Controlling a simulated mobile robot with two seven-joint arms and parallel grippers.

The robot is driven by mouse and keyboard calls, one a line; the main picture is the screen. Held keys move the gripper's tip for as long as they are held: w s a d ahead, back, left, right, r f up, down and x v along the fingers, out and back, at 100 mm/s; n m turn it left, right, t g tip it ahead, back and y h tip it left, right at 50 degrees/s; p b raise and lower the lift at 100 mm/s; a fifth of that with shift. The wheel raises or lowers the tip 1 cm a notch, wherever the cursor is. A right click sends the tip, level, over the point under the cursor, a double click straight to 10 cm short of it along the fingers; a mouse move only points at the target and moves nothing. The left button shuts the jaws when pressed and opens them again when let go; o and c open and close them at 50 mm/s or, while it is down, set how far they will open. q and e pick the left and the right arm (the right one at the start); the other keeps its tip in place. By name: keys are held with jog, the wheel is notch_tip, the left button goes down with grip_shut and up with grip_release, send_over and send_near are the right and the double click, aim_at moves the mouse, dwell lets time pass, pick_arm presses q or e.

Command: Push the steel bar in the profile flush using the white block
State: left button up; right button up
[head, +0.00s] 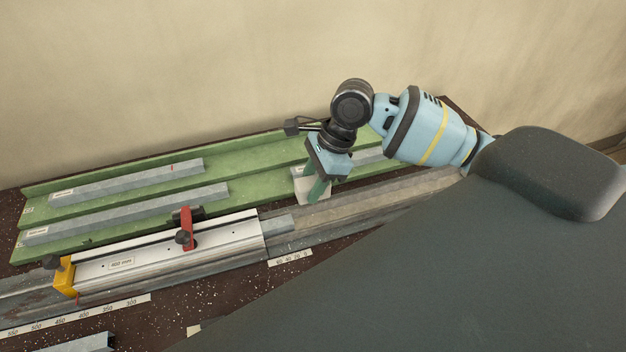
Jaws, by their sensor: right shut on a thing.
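The profile (165,258) is a long silver rail in a fixture on the bench. The steel bar (279,224) is grey, and a short length of it stands out of the profile's right end. My right gripper (316,190) points down just right of and behind the bar's end. Its green fingers are shut on the white block (302,188), which they partly cover. The block appears apart from the bar, though its exact height is hard to tell. My left gripper is not in view.
A green stepped rack (100,212) with several grey bars stands behind the profile. A red clamp lever (188,230) sits on the profile, and a yellow stop (65,277) at its left end. A ruler strip (290,257) lies in front. The channel right of the bar is clear.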

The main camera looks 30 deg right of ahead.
aim_at(284, 224)
jog(key=shift+f, duration=0.65)
jog(key=shift+f+b, duration=0.7)
jog(key=shift+f, duration=1.4)
jog(key=shift+w+f+p, duration=0.1)
jog(key=shift+f+p, duration=0.25)
jog(key=shift+f, duration=0.65)
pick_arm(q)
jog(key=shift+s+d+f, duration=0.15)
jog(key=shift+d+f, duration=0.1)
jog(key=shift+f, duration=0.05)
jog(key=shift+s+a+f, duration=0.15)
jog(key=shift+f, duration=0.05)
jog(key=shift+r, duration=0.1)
pick_arm(e)
jog(key=shift+a, duration=0.15)
